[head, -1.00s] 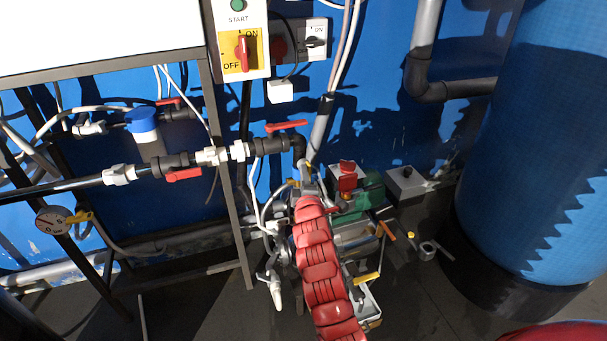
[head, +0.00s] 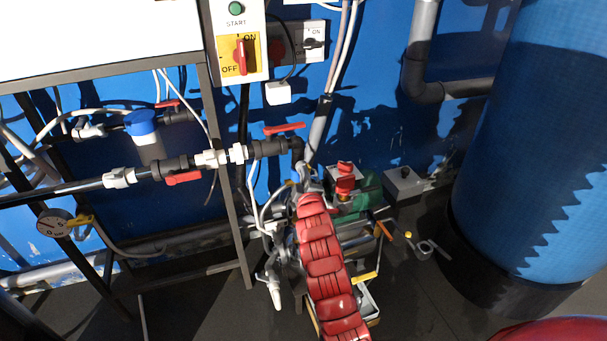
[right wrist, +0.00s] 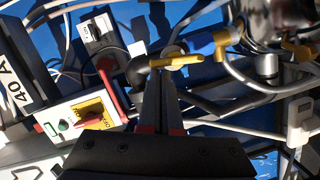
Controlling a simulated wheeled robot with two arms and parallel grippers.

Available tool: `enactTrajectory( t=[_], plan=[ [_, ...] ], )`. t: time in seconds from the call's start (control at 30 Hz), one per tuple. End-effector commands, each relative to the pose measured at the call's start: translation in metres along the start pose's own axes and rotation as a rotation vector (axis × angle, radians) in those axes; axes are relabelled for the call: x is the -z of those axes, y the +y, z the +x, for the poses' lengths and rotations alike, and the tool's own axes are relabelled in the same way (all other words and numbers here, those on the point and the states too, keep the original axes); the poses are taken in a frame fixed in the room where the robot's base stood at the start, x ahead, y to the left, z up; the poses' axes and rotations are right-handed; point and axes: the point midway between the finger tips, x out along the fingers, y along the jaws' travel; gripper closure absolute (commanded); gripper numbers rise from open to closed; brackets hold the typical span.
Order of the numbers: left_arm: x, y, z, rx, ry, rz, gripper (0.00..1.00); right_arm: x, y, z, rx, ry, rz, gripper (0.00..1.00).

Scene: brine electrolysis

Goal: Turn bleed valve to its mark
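A valve with a yellow lever (right wrist: 180,60) lies across the far end of my right gripper in the right wrist view, beside a black elbow fitting. My right gripper (right wrist: 161,76) has its two dark fingers close together, tips at the lever. Whether the lever is between the tips or only against them cannot be told. In the head view my right gripper (head: 303,182) is at the end of my red arm, below the black pipe elbow; the arm hides much there. Any mark for the valve cannot be made out. My left gripper is out of view.
Pipes with red-handled valves (head: 285,129) run above the gripper. A switch box (head: 238,50) hangs on the blue wall. A pressure gauge (head: 53,222) is at left. Green machinery (head: 369,192) stands right of the arm; a large blue tank (head: 540,150) is further right.

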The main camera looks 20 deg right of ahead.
Motion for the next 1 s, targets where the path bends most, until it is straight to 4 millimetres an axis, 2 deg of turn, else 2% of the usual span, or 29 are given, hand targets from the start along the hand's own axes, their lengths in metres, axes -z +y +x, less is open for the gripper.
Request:
enactTrajectory(
  t=[1.0],
  plan=[
    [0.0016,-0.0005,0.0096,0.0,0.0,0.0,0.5,-0.0039,0.0046,0.0009,0.04,-0.001,0.162,1.0]
  ],
)
